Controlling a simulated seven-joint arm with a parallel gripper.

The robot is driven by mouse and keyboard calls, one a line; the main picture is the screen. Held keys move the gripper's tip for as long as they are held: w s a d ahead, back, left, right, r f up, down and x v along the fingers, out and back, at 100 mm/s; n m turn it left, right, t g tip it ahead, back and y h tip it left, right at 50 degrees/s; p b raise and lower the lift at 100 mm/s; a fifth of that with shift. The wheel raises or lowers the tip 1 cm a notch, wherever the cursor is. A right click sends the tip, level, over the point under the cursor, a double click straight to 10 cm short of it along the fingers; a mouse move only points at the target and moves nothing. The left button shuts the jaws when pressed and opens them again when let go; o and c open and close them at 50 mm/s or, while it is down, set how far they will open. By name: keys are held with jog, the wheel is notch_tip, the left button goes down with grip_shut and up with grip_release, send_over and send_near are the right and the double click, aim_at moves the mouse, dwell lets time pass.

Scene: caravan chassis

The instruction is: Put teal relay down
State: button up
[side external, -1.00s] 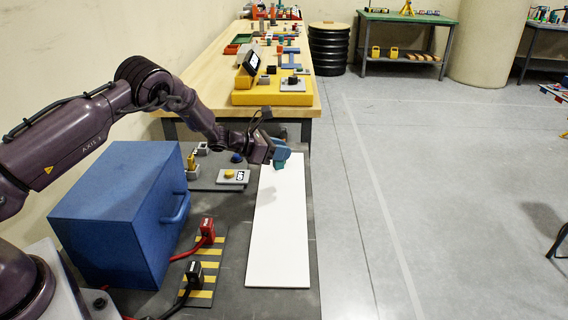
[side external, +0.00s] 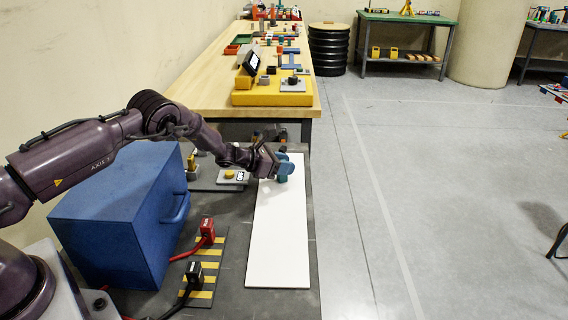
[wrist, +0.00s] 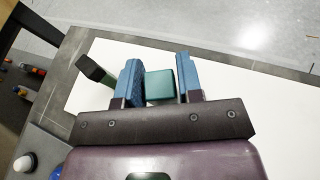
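The teal relay (wrist: 160,86) is a small block between the two blue fingers of my gripper (wrist: 160,79) in the wrist view. My gripper appears shut on it, with the fingers close at both sides. In the side view, my gripper (side external: 284,168) is low over the far part of the white board (side external: 278,245), and the relay is largely hidden by the fingers. I cannot tell whether the relay touches the board.
A dark green piece (wrist: 96,71) stands just left of the fingers in the wrist view. A blue box (side external: 115,220) stands left of the board. Red (side external: 207,229) and black (side external: 195,274) plugs stand on a striped strip. The board's near part is clear.

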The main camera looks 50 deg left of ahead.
jog(key=shift+o, duration=1.3)
